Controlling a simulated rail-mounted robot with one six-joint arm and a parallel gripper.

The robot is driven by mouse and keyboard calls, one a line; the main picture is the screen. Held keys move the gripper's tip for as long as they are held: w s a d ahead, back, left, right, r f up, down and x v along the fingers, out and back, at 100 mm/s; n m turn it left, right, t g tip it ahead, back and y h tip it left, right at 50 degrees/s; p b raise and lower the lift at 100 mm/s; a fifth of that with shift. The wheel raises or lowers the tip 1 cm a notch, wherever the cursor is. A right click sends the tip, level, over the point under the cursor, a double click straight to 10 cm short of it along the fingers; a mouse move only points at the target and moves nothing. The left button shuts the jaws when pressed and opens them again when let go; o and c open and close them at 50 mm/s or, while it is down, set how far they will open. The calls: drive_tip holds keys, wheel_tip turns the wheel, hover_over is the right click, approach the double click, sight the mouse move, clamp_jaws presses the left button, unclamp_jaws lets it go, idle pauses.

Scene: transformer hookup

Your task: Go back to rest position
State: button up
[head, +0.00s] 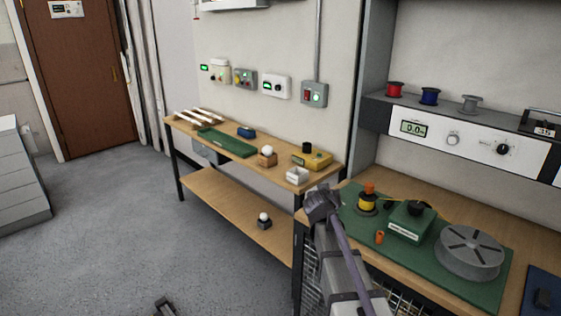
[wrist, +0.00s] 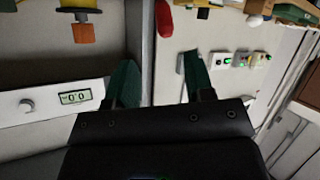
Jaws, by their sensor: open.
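My gripper (wrist: 160,84) shows in the wrist view with its two green-tipped fingers spread apart. It is open, and nothing shows between the fingers but pale wall and a narrow dark-edged strip. In the head view part of my arm rises at the lower middle, in front of the right workbench (head: 480,200). I cannot make out the fingers there. The wrist view is turned over, with the meter panel (wrist: 40,108) at the left and the wall boxes (wrist: 240,60) at the right.
The right bench holds a green mat (head: 430,262), a grey disc (head: 470,252), a green box (head: 410,222) and a yellow-orange part (head: 368,198). Spools (head: 429,96) stand on the shelf above. A lower wooden bench (head: 225,165) with small parts stands at the back. The floor (head: 110,220) at left is clear.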

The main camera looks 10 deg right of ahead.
drive_tip(key=s+a+f+n+g+y+p, duration=0.1)
drive_tip(key=s+a+f+g, duration=0.2)
drive_tip(key=s, duration=0.4)
drive_tip(key=s+a+f+g+y+p, duration=0.1)
drive_tip(key=s+f+g+y, duration=0.2)
drive_tip(key=s, duration=0.5)
drive_tip(key=s+a+r+n+g+y+p, duration=0.1)
drive_tip(key=s+a+g, duration=0.4)
drive_tip(key=s+a, duration=0.5)
drive_tip(key=s+n+y+p, duration=0.1)
drive_tip(key=s+p, duration=0.1)
drive_tip(key=s, duration=0.1)
drive_tip(key=shift+s+a+r+y+p, duration=0.3)
drive_tip(key=shift+s+a+r+p, duration=0.05)
drive_tip(key=shift+s+r, duration=0.05)
